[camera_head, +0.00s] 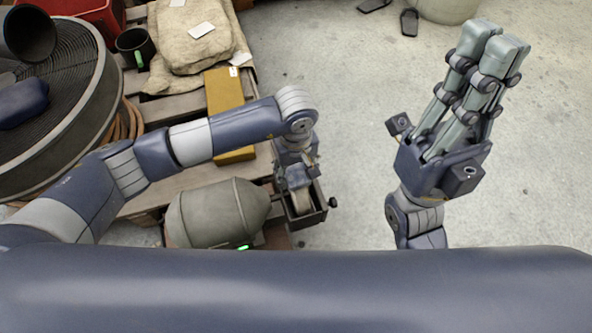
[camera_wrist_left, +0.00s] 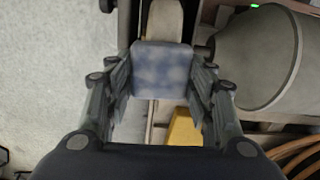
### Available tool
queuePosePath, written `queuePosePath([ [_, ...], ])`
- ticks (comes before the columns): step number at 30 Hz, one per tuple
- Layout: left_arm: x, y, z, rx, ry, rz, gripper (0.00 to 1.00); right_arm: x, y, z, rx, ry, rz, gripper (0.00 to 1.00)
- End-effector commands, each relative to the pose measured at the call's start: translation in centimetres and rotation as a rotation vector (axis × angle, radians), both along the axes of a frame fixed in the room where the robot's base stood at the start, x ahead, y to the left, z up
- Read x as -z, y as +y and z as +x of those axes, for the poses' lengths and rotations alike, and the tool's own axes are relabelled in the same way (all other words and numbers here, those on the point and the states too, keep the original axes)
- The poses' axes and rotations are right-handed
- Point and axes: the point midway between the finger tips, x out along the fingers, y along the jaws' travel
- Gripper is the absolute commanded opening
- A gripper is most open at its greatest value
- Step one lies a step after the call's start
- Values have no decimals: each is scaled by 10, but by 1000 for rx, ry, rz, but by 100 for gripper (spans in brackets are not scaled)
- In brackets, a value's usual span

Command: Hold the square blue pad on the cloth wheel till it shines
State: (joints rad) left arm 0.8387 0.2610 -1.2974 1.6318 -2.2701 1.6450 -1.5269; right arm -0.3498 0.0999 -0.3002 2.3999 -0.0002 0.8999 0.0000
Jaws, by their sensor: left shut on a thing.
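The square blue pad (camera_wrist_left: 161,69) is gripped between the fingers of my left gripper (camera_wrist_left: 161,84) in the left wrist view. Its face looks mottled with paler, cloudy patches. The pale cloth wheel (camera_wrist_left: 165,20) is right at the pad's upper edge; I cannot tell whether they touch. In the head view my left gripper (camera_head: 297,180) points down over the wheel (camera_head: 302,203) in its open-topped housing, and the pad is hidden there. My right gripper (camera_head: 492,45) is raised over the floor on the right, fingers together, with nothing visible in it.
The grey motor drum (camera_head: 215,213) with a lit green light stands left of the wheel housing (camera_head: 305,216). A yellow block (camera_head: 224,92), a cloth sack (camera_head: 192,40), a dark mug (camera_head: 135,47) and a large round drum (camera_head: 60,125) crowd the left. The floor (camera_head: 350,80) is mostly clear.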

Motion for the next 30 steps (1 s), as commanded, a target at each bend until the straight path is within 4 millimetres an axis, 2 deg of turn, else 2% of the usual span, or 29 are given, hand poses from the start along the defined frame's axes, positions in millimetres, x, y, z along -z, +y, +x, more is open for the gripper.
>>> queuePosePath([
  [30, 4, 1, 2, -1, -1, 1, 24, 7, 0, 0, 0, 0, 0, 0],
])
